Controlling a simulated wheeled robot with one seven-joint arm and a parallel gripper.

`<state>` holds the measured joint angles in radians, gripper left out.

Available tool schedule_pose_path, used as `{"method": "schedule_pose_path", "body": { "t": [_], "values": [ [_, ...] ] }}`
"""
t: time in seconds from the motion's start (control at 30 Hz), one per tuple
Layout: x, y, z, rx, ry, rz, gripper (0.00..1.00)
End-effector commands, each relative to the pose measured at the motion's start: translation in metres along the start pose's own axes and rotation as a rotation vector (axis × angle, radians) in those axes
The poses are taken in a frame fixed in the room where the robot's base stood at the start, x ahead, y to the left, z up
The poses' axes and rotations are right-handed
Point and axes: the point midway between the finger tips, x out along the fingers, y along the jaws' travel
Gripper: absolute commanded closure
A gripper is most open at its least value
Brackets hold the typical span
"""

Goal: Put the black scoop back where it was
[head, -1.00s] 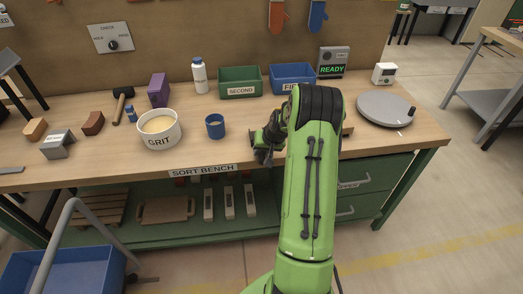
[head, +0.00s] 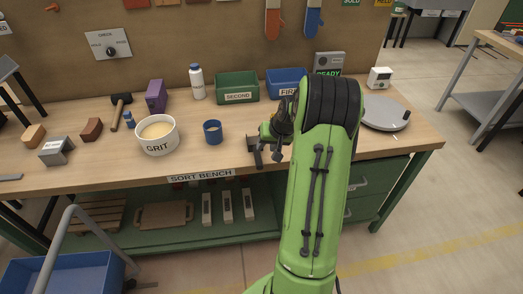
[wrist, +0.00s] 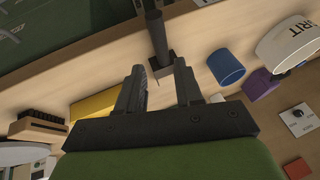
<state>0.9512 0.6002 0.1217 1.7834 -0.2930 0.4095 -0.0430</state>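The black scoop (wrist: 162,46) shows in the wrist view just beyond my fingertips, its box-shaped end toward me and its handle running up toward the bench's front edge. In the head view, the dark scoop (head: 251,143) is close to my gripper (head: 267,155), left of it and partly mixed with its outline. My gripper (wrist: 160,72) is open in the wrist view, with a clear gap between its fingers and nothing visible between them. I cannot tell whether the scoop lies flat on the bench.
The blue cup (head: 212,132) and white GRIT bowl (head: 157,135) stand left of my gripper. The green bin (head: 237,88) and blue bin (head: 286,82) are behind. A yellow block (wrist: 95,105) is near my fingers. A grey turntable (head: 386,113) is at the right.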

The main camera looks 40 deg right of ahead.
Motion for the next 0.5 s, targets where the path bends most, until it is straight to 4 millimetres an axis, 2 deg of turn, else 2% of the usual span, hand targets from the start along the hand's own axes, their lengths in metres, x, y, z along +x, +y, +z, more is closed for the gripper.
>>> {"method": "schedule_pose_path", "body": {
  "t": [0.03,0.17,0.27,0.37,0.4,0.47,0.5],
  "values": [
    [-0.012,0.0,-0.001,0.0,0.002,0.001,0.65],
    [-0.027,0.0,0.0,0.0,0.0,0.0,0.65],
    [-0.038,-0.015,0.002,-0.028,-0.003,0.002,0.65],
    [-0.068,-0.06,0.015,-0.12,-0.014,0.017,0.65],
    [-0.085,-0.084,0.026,-0.17,-0.018,0.024,0.65],
    [-0.113,-0.118,0.049,-0.245,-0.024,0.036,0.65],
    [-0.131,-0.137,0.068,-0.293,-0.026,0.041,0.65]
  ]
}}
